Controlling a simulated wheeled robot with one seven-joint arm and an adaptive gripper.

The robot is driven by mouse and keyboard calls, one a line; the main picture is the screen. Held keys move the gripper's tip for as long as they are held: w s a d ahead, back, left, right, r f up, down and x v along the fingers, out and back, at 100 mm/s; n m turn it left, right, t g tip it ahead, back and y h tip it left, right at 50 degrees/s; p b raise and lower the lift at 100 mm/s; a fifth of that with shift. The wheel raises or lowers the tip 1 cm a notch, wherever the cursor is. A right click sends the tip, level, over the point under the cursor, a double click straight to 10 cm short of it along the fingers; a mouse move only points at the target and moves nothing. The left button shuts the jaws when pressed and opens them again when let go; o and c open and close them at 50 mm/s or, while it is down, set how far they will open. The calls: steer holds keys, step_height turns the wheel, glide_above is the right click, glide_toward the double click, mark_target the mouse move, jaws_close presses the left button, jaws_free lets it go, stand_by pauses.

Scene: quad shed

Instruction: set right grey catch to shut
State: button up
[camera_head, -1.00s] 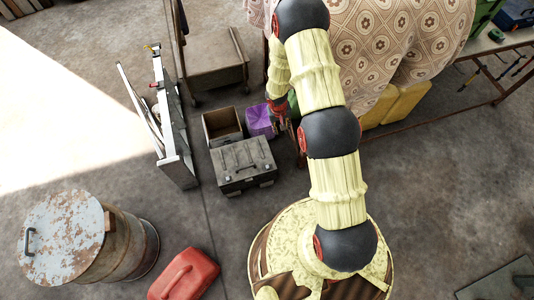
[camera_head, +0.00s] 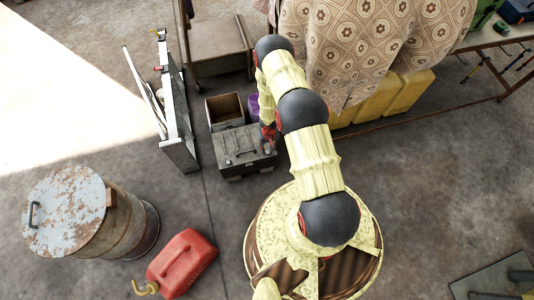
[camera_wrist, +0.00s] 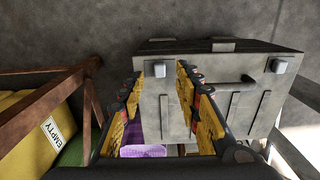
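A grey toolbox (camera_head: 244,148) stands on the floor and fills the middle of the wrist view (camera_wrist: 240,112). Its lid has a dark handle (camera_wrist: 235,81). Two small pale square parts that look like the catches sit near its edge in the wrist view: one on the left (camera_wrist: 159,69) and one on the right (camera_wrist: 279,66). The wrist view looks turned round against the head view, so the left one there lies on the box's right. My gripper (camera_wrist: 162,80) is open, its yellow-padded fingers either side of that catch; contact cannot be told. It also shows above the box's right end (camera_head: 268,137).
An open brown box (camera_head: 225,110) and a purple box (camera_head: 253,106) stand behind the toolbox. Yellow containers (camera_head: 405,95) are under the cloth-covered table (camera_head: 350,40). A rusty drum (camera_head: 120,235) and a red can (camera_head: 183,262) stand front left.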

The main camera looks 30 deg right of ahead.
mark_target(268, 154)
step_height(268, 154, down, 6)
steer(key=shift+r+b, duration=0.1)
steer(key=shift+b, duration=0.8)
steer(key=shift+c, duration=1.2)
jaws_close()
